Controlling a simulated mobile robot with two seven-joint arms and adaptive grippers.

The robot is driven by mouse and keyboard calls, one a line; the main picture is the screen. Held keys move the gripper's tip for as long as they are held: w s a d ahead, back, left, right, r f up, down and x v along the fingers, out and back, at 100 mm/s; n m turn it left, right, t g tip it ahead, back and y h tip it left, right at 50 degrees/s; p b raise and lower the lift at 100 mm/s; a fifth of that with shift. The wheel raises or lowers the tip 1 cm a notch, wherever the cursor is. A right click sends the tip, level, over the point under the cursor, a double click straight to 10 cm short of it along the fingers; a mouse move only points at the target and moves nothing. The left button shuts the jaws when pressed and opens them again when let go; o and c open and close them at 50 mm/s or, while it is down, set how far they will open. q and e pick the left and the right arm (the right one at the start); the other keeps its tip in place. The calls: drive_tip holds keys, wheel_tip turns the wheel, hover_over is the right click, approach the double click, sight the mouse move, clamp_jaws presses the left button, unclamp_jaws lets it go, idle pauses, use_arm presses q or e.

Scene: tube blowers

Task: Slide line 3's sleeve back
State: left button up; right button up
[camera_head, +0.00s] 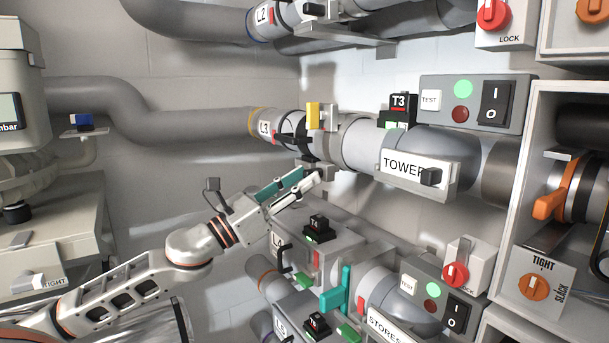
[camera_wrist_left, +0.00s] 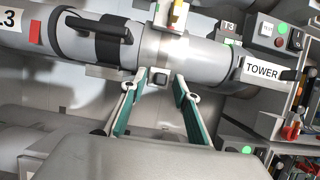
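Line 3 is a grey horizontal pipe with an L3 label (camera_head: 265,128) at its left part. A sleeve (camera_wrist_left: 83,45) with a dark edge and a black handle (camera_wrist_left: 100,27) sits around the pipe; in the head view the handle (camera_head: 292,138) is small and dark. A red mark (camera_wrist_left: 35,33) shows on the pipe left of the sleeve. My left gripper (camera_head: 311,174) is open and empty just below the pipe. Its teal-lined fingers (camera_wrist_left: 160,75) reach up toward the pipe's underside, right of the handle, with a small dark knob between the tips. My right gripper is not in view.
A yellow lever (camera_head: 314,115) stands on the pipe. The TOWER plate (camera_head: 412,173), T3 box (camera_head: 399,107) and switch panel (camera_head: 473,103) are to the right. Line 2 (camera_head: 263,15) runs above. A shelf frame (camera_head: 519,175) bounds the right.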

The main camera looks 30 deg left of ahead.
use_arm(q)
drive_tip(key=shift+w+d+r, duration=0.25)
drive_tip(key=shift+w, duration=0.3)
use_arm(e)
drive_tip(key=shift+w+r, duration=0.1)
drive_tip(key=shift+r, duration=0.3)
use_arm(q)
drive_tip(key=shift+c, duration=0.5)
clamp_jaws()
drive_tip(key=shift+s+d+r+p, duration=0.1)
drive_tip(key=shift+d+p, duration=0.2)
drive_tip(key=shift+p, duration=0.2)
drive_tip(key=d+p, duration=0.1)
drive_tip(key=s+d+p, duration=0.1)
drive_tip(key=d, duration=0.1)
drive_tip(key=s+d+p, duration=0.1)
drive_tip(key=shift+d+f, duration=0.25)
drive_tip(key=shift+o, duration=0.5)
unclamp_jaws()
drive_tip(key=shift+d+r, duration=0.1)
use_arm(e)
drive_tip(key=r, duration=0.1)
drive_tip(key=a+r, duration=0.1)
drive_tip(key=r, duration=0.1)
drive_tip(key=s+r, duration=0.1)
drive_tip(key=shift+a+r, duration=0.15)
